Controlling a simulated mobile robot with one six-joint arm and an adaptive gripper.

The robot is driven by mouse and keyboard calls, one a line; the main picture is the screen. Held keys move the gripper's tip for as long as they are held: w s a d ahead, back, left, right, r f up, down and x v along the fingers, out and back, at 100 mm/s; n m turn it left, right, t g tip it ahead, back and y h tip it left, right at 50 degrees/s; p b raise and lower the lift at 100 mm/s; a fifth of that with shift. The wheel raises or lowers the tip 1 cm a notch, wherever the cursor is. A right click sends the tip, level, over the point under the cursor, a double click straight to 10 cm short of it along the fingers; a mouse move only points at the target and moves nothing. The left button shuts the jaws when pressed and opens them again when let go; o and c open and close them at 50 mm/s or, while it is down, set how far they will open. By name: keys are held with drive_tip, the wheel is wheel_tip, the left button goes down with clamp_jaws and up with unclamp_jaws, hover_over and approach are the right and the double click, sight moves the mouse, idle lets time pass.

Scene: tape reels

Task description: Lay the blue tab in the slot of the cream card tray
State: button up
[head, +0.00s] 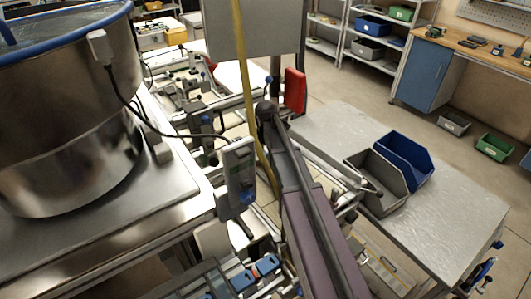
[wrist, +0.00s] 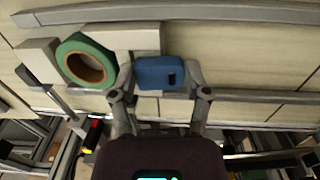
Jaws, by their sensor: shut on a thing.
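My gripper (wrist: 160,76) is shut on the blue tab (wrist: 154,72), a small blue block with a dark opening, held between the two fingers in the wrist view. Just beyond the tab is a pale cream-white flat piece (wrist: 135,38), which may be the cream card tray. Its slot cannot be made out. The tab overlaps the piece's lower right edge in the picture; I cannot tell whether they touch. In the head view I cannot make out my gripper, the held tab or the tray.
A green tape reel (wrist: 85,61) with a brown core lies left of the tab. A grey rail (wrist: 210,15) runs across the top. In the head view, a large steel bowl (head: 62,110) stands left; grey and blue bins (head: 405,160) sit on a table (head: 450,205) at right.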

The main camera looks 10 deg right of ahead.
sight(266, 154)
drive_tip(key=o, duration=0.7)
wheel_tip(266, 154, up, 13)
drive_tip(key=p, duration=1.3)
drive_tip(key=shift+r, duration=0.1)
idle(0.7)
